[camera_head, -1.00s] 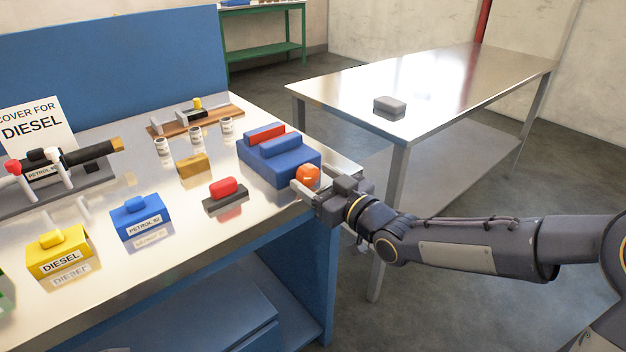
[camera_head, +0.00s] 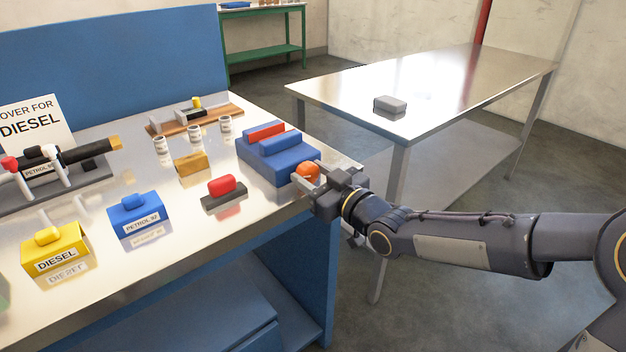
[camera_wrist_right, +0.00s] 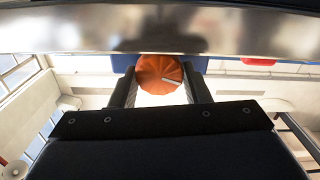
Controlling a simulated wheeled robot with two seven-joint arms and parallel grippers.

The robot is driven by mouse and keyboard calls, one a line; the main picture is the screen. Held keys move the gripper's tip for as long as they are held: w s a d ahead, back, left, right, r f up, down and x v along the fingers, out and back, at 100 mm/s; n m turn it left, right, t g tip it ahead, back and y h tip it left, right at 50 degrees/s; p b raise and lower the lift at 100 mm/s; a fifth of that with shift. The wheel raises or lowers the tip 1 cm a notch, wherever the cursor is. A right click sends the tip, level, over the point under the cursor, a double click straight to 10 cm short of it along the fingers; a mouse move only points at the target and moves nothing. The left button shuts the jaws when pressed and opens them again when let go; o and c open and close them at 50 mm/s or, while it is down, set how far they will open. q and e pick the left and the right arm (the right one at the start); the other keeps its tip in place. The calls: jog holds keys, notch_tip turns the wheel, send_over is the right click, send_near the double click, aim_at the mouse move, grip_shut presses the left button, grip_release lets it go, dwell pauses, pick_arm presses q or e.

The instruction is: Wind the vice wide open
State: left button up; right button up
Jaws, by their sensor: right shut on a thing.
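The vice (camera_head: 278,165) is a blue block at the right end of the workbench. A red strip (camera_head: 266,131) lies between its blue jaw parts. An orange knob (camera_head: 306,173) sticks out of its near right side. My right gripper (camera_head: 309,176) is shut on this knob, with a finger on either side. The right wrist view shows the round, ribbed knob (camera_wrist_right: 160,74) between the two dark fingers, with a pale mark on its face. The vice's screw is hidden. My left gripper is out of view.
A red-topped block (camera_head: 223,190), a brown block (camera_head: 192,163) and white cups (camera_head: 195,134) stand left of the vice. Yellow (camera_head: 56,251) and blue (camera_head: 138,218) labelled blocks are farther left. A steel table (camera_head: 440,85) with a grey block (camera_head: 389,105) stands beyond.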

jog(key=shift+f+n+b, duration=0.3)
jog(key=shift+n+b, duration=0.7)
jog(key=shift+b, duration=0.25)
jog(key=shift+r+n+b, duration=0.15)
jog(key=shift+n+b, duration=0.3)
jog(key=shift+n, duration=0.15)
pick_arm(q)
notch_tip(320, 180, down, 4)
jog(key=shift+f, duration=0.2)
pick_arm(e)
jog(key=shift+r, duration=0.1)
jog(key=o, duration=1)
jog(key=shift+c, duration=0.2)
pick_arm(q)
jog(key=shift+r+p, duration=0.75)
jog(key=shift+p, duration=0.1)
pick_arm(e)
jog(key=v, duration=0.7)
jog(key=shift+s+d, duration=0.2)
jog(key=shift+s, duration=0.15)
